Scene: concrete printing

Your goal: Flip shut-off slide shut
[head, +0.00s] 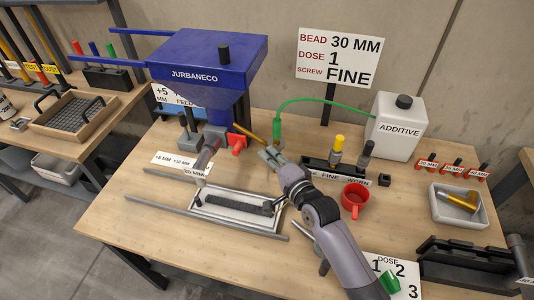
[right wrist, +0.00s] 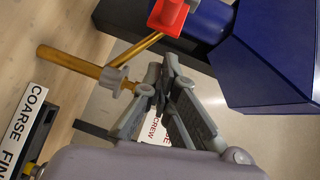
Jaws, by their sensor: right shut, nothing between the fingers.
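The blue JURBANECO hopper machine (head: 222,62) stands at the back of the table. A red part (head: 238,144), perhaps the shut-off slide, sits low at its outlet; it also shows in the right wrist view (right wrist: 168,16). A brass rod (head: 250,134) slants beside it, and a thicker brass rod (right wrist: 68,62) shows in the right wrist view. My right gripper (head: 268,155) is shut and empty, just right of the red part and below the brass rod, apart from the red part. My left gripper is out of view.
A white ADDITIVE canister (head: 398,128) with a green hose stands at back right. A red mug (head: 354,200) and a black FINE/WORN screw rack (head: 325,172) are right of my arm. A long white tray (head: 240,218) lies in front.

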